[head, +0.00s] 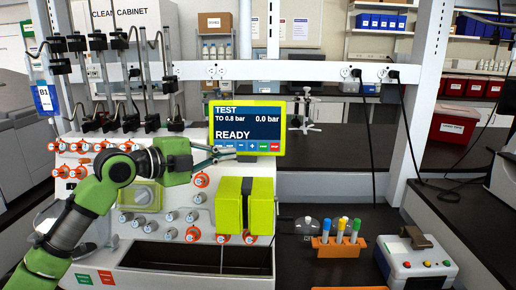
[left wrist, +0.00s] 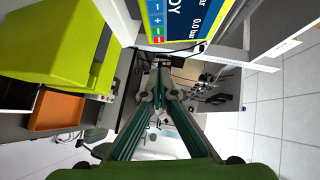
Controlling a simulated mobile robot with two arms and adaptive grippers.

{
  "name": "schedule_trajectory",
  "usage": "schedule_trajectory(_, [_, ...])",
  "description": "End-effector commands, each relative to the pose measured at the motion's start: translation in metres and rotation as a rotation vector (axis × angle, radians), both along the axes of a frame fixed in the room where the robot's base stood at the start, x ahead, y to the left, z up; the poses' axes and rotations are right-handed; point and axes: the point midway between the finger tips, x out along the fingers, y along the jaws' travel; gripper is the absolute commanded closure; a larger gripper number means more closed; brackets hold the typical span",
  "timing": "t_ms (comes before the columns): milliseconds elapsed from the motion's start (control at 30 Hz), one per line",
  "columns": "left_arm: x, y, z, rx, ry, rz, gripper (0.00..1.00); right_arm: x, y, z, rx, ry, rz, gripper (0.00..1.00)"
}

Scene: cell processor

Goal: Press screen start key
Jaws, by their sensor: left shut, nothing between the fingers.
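The screen (head: 246,122) is a dark blue panel in a yellow-green frame, reading "TEST", "TO 0.8 bar", "0.0 bar" and "READY". A row of keys runs along its lower edge: blue ones, then a green start key (head: 264,146) and a red key (head: 275,146) at the right end. My left gripper (head: 234,153) is shut and empty, its tips at the lower left of the screen, left of the green key. The tips hide part of the blue keys. In the left wrist view the screen (left wrist: 183,14) appears turned sideways, with the fingertips (left wrist: 160,70) below it. Contact cannot be told. My right gripper is not in view.
A yellow-green block (head: 245,205) is mounted on the white machine below the screen. An orange rack (head: 338,246) with capped tubes and a grey button box (head: 417,262) stand on the dark bench at the right. Clamps and rods rise at the left.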

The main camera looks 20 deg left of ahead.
Motion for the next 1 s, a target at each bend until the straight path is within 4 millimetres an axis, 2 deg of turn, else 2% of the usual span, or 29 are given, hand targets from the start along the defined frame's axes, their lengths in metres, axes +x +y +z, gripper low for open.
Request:
schedule_trajectory(100, [0.004,-0.003,0.000,-0.002,0.001,-0.001,1.00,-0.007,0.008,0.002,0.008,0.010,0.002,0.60])
schedule_trajectory(267, [0.022,-0.014,-0.001,-0.005,0.002,-0.002,1.00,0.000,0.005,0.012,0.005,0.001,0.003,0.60])
schedule_trajectory(433, [0.052,-0.032,-0.006,-0.006,0.004,-0.003,1.00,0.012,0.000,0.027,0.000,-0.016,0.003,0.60])
schedule_trajectory(633, [0.090,-0.054,-0.014,-0.006,0.005,-0.003,1.00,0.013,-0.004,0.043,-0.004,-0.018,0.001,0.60])
schedule_trajectory(700, [0.098,-0.046,-0.018,-0.004,0.004,0.002,1.00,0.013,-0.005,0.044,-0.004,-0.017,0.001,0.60])
schedule_trajectory(1000, [0.120,-0.040,-0.026,-0.002,0.002,0.000,1.00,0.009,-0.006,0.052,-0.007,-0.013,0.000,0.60])
